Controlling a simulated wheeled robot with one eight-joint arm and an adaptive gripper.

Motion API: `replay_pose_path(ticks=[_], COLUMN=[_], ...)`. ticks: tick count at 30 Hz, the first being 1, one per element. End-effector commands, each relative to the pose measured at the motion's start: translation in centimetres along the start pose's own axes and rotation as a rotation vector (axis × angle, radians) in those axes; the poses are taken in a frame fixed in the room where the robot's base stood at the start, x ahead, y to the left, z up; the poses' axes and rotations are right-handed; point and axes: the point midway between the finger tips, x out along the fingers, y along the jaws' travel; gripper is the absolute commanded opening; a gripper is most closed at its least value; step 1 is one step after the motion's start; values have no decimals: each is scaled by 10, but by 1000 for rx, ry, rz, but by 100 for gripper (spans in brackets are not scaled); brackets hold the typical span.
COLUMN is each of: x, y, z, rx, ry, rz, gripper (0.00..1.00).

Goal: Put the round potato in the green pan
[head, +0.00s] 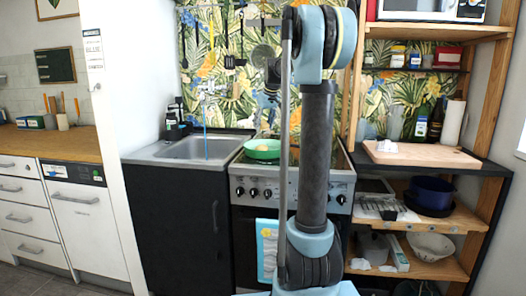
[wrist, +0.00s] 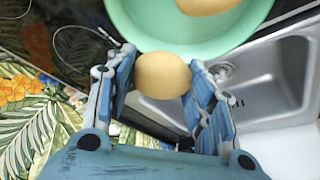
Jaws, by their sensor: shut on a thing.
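The round potato (wrist: 163,76), smooth and tan, is between the two blue fingers of my gripper (wrist: 160,68) in the wrist view, and the fingers are shut on it. The green pan (wrist: 150,35) is just beyond it at the top of that view, partly cut off by the frame. The potato overlaps the pan's near rim in the picture; I cannot tell whether they touch. Another tan, potato-like thing (wrist: 205,4) lies in the pan. In the head view the green pan (head: 262,156) sits on the stove top, left of my arm. My gripper is hard to make out there.
A steel sink (head: 195,150) with a tap is left of the stove (head: 250,186). A shelf unit at the right holds a wooden board (head: 420,154), a dark blue pot (head: 432,189) and a white bowl (head: 430,246). Utensils hang on the leafy wall behind.

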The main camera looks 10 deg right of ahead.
Motion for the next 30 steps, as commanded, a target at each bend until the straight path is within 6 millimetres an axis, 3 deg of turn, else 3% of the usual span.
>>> replay_pose_path(ticks=[6, 16, 22, 30], x=[33, 57, 82, 87], y=[0, -2, -4, -5], z=[14, 22, 32, 35], rx=[1, -3, -5, -5], ry=[0, 0, 0, 0], rz=[0, -1, -2, -2], gripper=[14, 14, 14, 14])
